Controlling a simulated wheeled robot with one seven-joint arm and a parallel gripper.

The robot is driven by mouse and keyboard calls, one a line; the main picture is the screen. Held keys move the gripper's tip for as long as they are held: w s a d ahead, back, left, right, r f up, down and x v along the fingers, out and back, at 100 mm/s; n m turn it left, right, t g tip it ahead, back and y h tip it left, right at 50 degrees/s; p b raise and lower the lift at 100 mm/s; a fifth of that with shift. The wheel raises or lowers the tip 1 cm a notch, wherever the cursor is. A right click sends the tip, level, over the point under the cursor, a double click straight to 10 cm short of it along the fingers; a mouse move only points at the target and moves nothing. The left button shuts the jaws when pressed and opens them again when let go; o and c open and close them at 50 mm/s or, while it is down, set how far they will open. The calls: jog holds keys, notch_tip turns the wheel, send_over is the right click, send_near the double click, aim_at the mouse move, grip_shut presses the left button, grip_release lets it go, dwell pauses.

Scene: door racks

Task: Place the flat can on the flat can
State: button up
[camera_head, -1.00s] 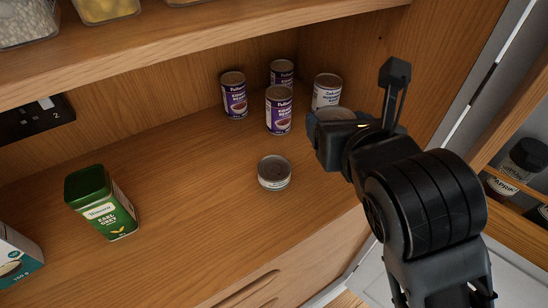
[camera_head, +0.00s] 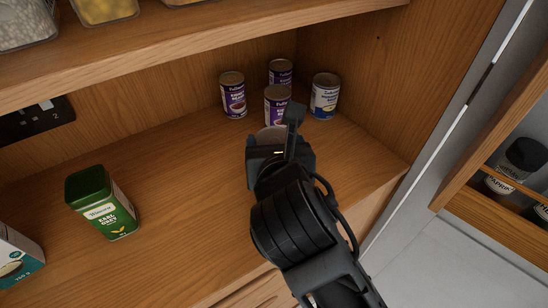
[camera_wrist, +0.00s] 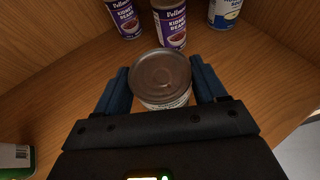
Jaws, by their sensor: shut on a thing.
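My gripper (camera_head: 276,140) is shut on a flat can (camera_head: 268,134), held over the shelf in front of the tall cans. In the wrist view the held can (camera_wrist: 160,76) sits between the two blue-grey fingers (camera_wrist: 161,88), its round metal lid facing up and a strip of pale label at its near side. The other flat can, which stood on the shelf earlier, is hidden behind my gripper and the held can. I cannot tell whether the two cans touch.
Purple kidney bean cans (camera_head: 233,95) and a blue-and-white can (camera_head: 325,97) stand close behind. A green tea tin (camera_head: 101,203) stands at left, beside a box (camera_head: 14,257). The upper shelf edge (camera_head: 200,50) overhangs the back. The shelf between tin and gripper is clear.

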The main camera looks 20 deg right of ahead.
jog(key=shift+f, duration=2.05)
jog(key=o, duration=1.1)
jog(key=shift+f, duration=0.1)
jog(key=shift+c, duration=0.2)
jog(key=v, duration=1.2)
jog(key=shift+r, duration=0.25)
jog(key=shift+f, duration=0.1)
